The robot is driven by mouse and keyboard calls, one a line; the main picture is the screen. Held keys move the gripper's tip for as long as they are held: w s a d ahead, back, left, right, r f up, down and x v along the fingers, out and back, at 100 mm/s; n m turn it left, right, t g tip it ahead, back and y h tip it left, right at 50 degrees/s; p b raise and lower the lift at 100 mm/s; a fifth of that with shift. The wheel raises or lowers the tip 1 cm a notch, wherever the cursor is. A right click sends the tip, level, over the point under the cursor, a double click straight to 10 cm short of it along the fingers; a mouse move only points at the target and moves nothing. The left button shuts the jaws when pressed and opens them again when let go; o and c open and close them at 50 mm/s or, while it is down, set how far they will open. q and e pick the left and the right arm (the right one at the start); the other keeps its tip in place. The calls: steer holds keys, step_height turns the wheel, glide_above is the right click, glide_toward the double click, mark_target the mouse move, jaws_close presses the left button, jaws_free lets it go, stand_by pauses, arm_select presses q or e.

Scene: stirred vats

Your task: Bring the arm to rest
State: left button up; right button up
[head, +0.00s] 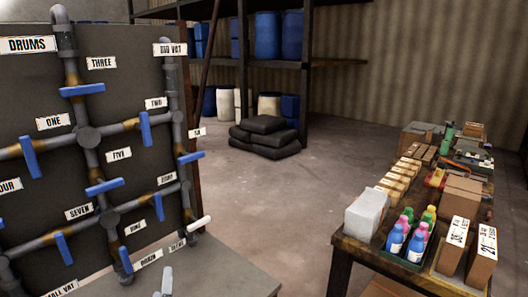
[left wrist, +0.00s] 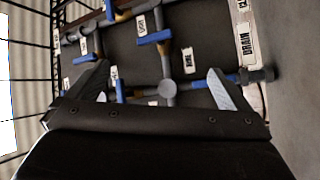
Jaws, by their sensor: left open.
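My left gripper (head: 164,284) shows only as pale fingertips at the bottom edge of the head view, in front of the pipe panel (head: 135,55). In the left wrist view its two fingers (left wrist: 158,78) stand wide apart with nothing between them. The panel's grey pipes and blue valve handles lie beyond the fingers, and the gripper appears apart from them. A blue handle (left wrist: 154,37) shows between and above the fingers. The rest of the left arm is hidden in the head view. My right gripper is in neither view.
A grey tabletop (head: 235,268) lies below the panel. A cluttered bench (head: 342,246) with bottles and boxes stands at the right. Dark sacks (head: 264,138) lie by a drum rack (head: 330,62) at the back. The floor between is clear.

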arm_select(q)
steer(key=s+d+f+m+g+h, duration=0.2)
steer(key=s+f+m+g+h, duration=0.2)
steer(key=s+m, duration=0.3)
steer(key=s+d+f+m+g+h, duration=0.2)
steer(key=s+f+m+g+h, duration=0.15)
steer(key=s+m, duration=0.3)
steer(key=s+a+f+m+g+y, duration=0.1)
steer(key=s+a+g+y, duration=0.25)
steer(key=s, duration=0.75)
steer(key=s+a+f+m+g+y, duration=0.15)
steer(key=s+a+g, duration=0.35)
steer(key=s, duration=0.5)
step_height(320, 180, down, 26)
steer(key=a+r+n+g, duration=0.1)
steer(key=a+g, duration=0.1)
steer(key=s+d+f, duration=0.1)
steer(key=s+f, duration=1.4)
steer(key=f, duration=0.1)
steer(key=shift+s+d+g+h, duration=0.2)
steer(key=shift+d+g+h, duration=0.15)
steer(key=shift+d+g, duration=0.05)
